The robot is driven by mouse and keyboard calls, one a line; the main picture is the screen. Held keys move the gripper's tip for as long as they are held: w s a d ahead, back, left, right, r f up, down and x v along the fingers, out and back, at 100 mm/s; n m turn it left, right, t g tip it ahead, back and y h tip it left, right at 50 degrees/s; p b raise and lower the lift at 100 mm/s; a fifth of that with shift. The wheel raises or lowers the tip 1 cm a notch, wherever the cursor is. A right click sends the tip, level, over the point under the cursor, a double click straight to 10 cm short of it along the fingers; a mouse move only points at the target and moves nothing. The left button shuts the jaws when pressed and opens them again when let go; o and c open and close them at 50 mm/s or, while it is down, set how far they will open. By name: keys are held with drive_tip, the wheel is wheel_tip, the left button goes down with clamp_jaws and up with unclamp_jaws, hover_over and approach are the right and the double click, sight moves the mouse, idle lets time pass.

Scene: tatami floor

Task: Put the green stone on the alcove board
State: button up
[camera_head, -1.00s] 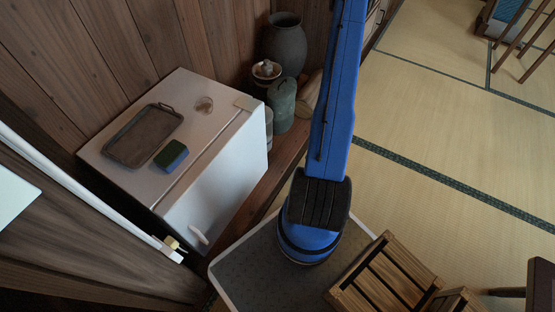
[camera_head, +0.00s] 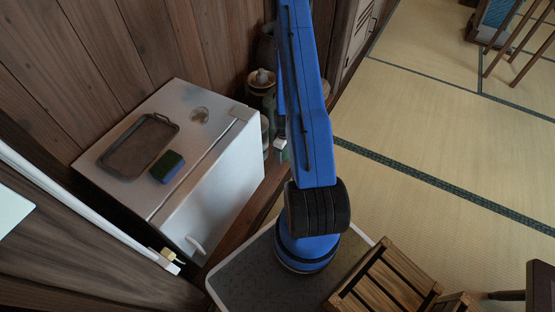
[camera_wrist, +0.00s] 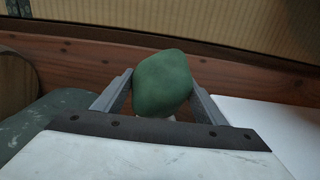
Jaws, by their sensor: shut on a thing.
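The green stone (camera_wrist: 163,84) is held between the two grey fingers of my gripper (camera_wrist: 160,95) in the wrist view. My gripper is shut on it. In the head view my gripper is mostly hidden behind my blue arm, beside the jars, and the stone cannot be made out. The alcove board (camera_head: 232,243) is the brown wooden ledge along the wall. Its reddish plank also crosses the wrist view (camera_wrist: 60,55) behind the stone. I cannot tell the height of the stone above the board.
A white fridge (camera_head: 215,175) stands at the left, with a tray (camera_head: 118,165), a green-and-blue sponge (camera_head: 167,167) and a glass on top. A lidded pot (camera_head: 262,85) and other jars crowd the board's far part. Tatami (camera_head: 440,125) lies open to the right; a wooden crate (camera_head: 385,285) stands at the front.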

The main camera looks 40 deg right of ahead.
drive_tip(key=shift+w+a, duration=0.25)
drive_tip(key=shift+w, duration=0.4)
drive_tip(key=shift+w+a, duration=0.2)
drive_tip(key=shift+w, duration=0.4)
drive_tip(key=shift+w+a+f, duration=0.15)
drive_tip(key=shift+w+f, duration=0.05)
drive_tip(key=shift+w, duration=0.1)
drive_tip(key=shift+f, duration=2.8)
drive_tip(key=shift+w+f, duration=0.15)
drive_tip(key=shift+f, duration=0.35)
drive_tip(key=shift+f, duration=0.1)
drive_tip(key=o, duration=1.8)
wheel_tip(320, 180, up, 12)
drive_tip(key=shift+r, duration=0.15)
